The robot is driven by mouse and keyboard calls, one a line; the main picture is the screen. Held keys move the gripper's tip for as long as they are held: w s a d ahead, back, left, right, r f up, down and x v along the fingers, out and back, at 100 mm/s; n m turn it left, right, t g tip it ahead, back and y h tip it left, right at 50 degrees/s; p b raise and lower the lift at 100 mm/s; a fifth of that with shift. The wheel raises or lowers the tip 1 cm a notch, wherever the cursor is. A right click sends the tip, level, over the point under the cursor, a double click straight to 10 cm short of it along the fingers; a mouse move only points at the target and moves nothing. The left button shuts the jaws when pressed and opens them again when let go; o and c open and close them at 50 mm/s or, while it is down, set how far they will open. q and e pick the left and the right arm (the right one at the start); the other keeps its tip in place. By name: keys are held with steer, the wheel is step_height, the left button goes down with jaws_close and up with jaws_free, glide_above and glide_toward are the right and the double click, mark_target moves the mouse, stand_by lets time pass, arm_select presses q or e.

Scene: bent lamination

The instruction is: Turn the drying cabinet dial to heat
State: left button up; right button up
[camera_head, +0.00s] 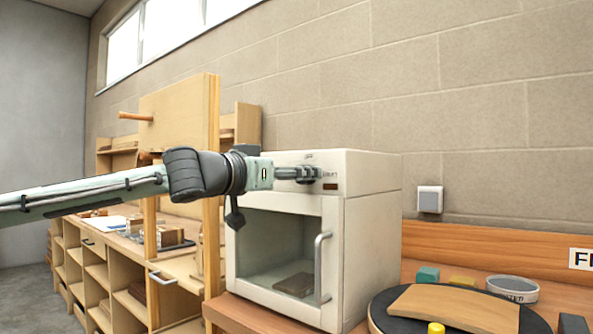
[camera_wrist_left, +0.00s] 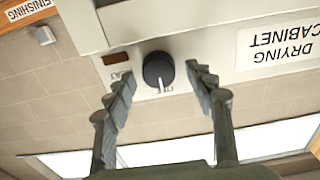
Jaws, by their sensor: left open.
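The white drying cabinet (camera_head: 372,235) stands on the wooden bench, its glass door closed. My left gripper (camera_head: 308,174) is at the upper front panel of the cabinet and hides the dial in the head view. In the left wrist view, which is upside down, the black round dial (camera_wrist_left: 158,71) sits between the two open fingers, with a gap visible on each side. A white pointer mark on the dial faces the bottom of that picture, beside small lettering that I cannot read surely. My right gripper is not in view.
The door handle (camera_head: 320,268) sticks out below my gripper. A brown piece (camera_head: 295,284) lies inside the cabinet. A curved wooden piece (camera_head: 455,306) on a dark round base, small blocks and a round dish (camera_head: 512,289) are at right. Wooden shelving (camera_head: 100,275) stands at left.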

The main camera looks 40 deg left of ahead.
arm_select(q)
steer(key=shift+w, duration=0.1)
steer(key=c, duration=1.2)
steer(key=shift+o, duration=0.2)
